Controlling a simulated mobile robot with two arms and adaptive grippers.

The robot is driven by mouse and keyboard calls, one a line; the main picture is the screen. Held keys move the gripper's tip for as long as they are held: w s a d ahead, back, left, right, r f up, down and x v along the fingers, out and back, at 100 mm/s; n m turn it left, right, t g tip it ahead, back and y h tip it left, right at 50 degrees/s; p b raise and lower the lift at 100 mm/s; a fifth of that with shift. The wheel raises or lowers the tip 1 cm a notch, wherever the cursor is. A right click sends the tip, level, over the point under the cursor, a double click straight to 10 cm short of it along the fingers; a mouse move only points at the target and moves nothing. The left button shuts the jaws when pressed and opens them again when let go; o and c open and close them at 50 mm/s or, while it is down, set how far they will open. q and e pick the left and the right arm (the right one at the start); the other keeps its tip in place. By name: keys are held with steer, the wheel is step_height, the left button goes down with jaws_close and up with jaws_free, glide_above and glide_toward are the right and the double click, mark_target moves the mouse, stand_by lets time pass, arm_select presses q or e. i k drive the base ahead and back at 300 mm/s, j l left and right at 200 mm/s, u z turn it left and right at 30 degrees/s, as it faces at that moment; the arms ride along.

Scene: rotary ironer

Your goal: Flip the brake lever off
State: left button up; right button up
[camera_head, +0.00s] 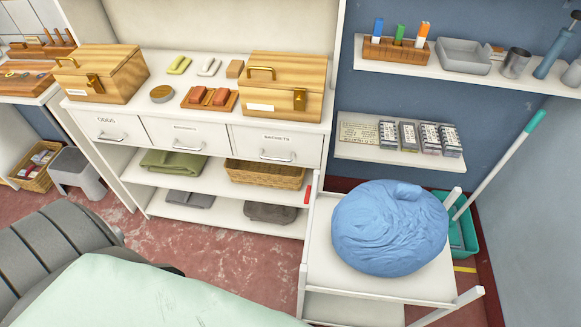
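A small red piece (307,195) shows at the left side of a white cart (325,255), by its upright post. It may be the brake lever, but it is too small to tell its position. A large blue cloth bundle (390,228) sits on the cart's top. Neither of my grippers is in view.
A dark ribbed rounded object (50,245) and pale green cloth (150,295) fill the lower left. A white cabinet (140,205) with drawers and wooden boxes stands behind. A mop handle (500,165) leans at right. Red floor (215,240) is clear between.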

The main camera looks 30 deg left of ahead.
mark_target(306, 199)
steer(key=i+j+z, duration=0.1)
steer(key=j, duration=0.5)
steer(key=i+j+z, duration=0.1)
steer(key=j, duration=0.45)
steer(key=j+z, duration=0.1)
steer(key=j, duration=0.5)
